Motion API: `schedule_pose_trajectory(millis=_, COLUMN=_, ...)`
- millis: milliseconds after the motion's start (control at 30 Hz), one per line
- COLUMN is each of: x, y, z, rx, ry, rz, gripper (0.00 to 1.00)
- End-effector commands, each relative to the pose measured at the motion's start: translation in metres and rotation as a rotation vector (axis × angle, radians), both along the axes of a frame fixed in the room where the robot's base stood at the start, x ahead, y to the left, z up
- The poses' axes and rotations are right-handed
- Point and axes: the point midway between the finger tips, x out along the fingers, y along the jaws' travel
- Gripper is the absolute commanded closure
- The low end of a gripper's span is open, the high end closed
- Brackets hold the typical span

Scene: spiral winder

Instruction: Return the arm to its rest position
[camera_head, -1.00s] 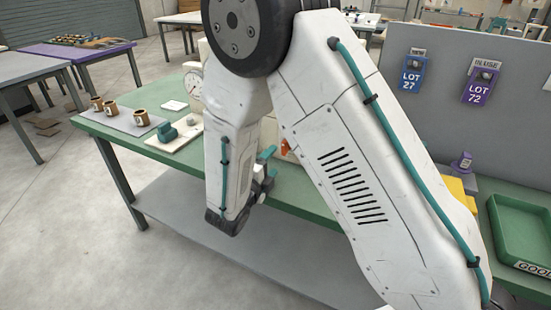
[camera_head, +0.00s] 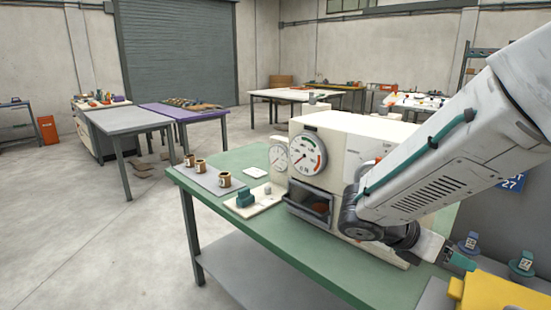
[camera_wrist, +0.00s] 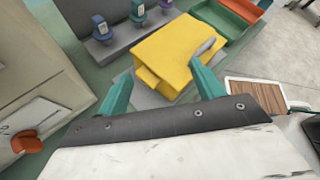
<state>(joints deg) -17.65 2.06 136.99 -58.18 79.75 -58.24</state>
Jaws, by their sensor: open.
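In the head view my white arm comes in from the upper right, and my gripper (camera_head: 458,262) is partly seen at the lower right, beside the yellow block (camera_head: 500,293). The arm hides part of the cream machine (camera_head: 345,135) with its dials.
The green table (camera_head: 240,160) carries a grey mat (camera_head: 207,181) with several brown cups and a pale board (camera_head: 262,203) with a teal piece. Tagged stands (camera_wrist: 102,28) are near the yellow block. Green and orange trays (camera_wrist: 232,20) lie beyond.

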Motion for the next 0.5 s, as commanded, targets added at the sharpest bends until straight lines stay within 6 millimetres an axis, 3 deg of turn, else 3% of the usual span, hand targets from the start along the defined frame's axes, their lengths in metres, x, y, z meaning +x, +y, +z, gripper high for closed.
schedule_pose_trajectory(millis=33, x=-0.019, y=-0.005, z=0.008, rx=0.069, ry=-0.103, rz=-0.108, gripper=0.33)
schedule_pose_trajectory(millis=200, x=-0.075, y=-0.005, z=0.018, rx=0.288, ry=-0.428, rz=-0.493, gripper=0.33)
schedule_pose_trajectory(millis=500, x=-0.144, y=0.033, z=0.033, rx=0.63, ry=-0.909, rz=-1.211, gripper=0.33)
